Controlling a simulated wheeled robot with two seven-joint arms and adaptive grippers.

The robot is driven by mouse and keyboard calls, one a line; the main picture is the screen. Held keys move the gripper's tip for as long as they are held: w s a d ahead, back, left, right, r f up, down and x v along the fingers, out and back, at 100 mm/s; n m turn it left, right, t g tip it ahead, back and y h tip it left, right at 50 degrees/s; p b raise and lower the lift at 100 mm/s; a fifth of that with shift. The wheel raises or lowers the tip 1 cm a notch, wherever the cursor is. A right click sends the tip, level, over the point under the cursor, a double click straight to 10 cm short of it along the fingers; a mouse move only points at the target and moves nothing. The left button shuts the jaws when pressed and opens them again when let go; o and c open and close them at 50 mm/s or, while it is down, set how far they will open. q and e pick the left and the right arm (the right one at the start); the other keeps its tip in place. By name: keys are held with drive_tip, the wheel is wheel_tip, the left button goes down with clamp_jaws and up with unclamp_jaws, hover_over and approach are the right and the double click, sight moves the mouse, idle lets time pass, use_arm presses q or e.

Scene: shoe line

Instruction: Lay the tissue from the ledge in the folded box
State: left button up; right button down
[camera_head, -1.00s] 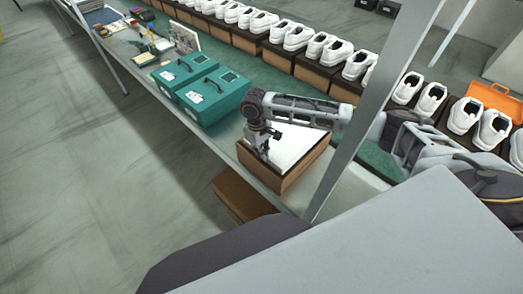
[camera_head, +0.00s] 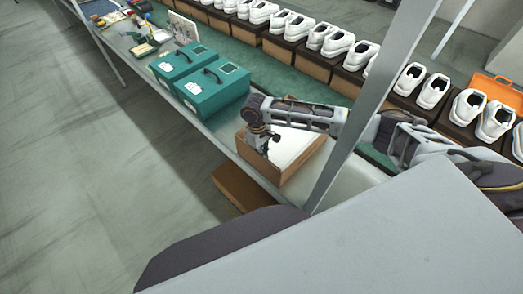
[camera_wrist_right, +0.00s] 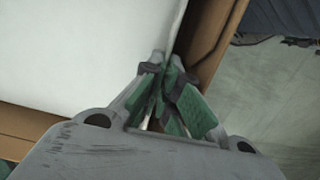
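The tissue (camera_head: 299,146) is a flat white sheet over the opening of a brown cardboard box (camera_head: 292,178) near the table's front edge. In the right wrist view, the tissue (camera_wrist_right: 80,50) fills the upper left, beside the box's brown rim (camera_wrist_right: 213,45). My right gripper (camera_head: 262,151) points down at the box's left side. Its fingertips (camera_wrist_right: 168,72) are close together on the raised edge of the tissue, near the rim. How far the tissue lies inside the box is hard to tell. My left gripper is not in view.
Two teal cases (camera_head: 211,92) stand left of the box. A row of white shoes on brown boxes (camera_head: 291,53) lines the back. Another brown box (camera_head: 240,188) sits lower, below the table edge. A grey post (camera_head: 372,100) rises right of the box.

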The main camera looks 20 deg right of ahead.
drive_tip(key=shift+f+b, duration=0.45)
drive_tip(key=shift+f, duration=1.6)
drive_tip(key=c, duration=1.6)
unclamp_jaws()
drive_tip(key=shift+o, duration=0.2)
drive_tip(key=shift+w+a+r, duration=0.1)
drive_tip(key=shift+w+r, duration=0.1)
drive_tip(key=shift+r, duration=1.75)
drive_tip(key=shift+w+a+r, duration=0.15)
drive_tip(key=shift+w+r, duration=0.1)
drive_tip(key=shift+r, duration=1.7)
drive_tip(key=shift+w+a+r, duration=0.1)
drive_tip(key=shift+w+r, duration=0.1)
drive_tip(key=shift+r, duration=1.85)
drive_tip(key=shift+d, duration=0.1)
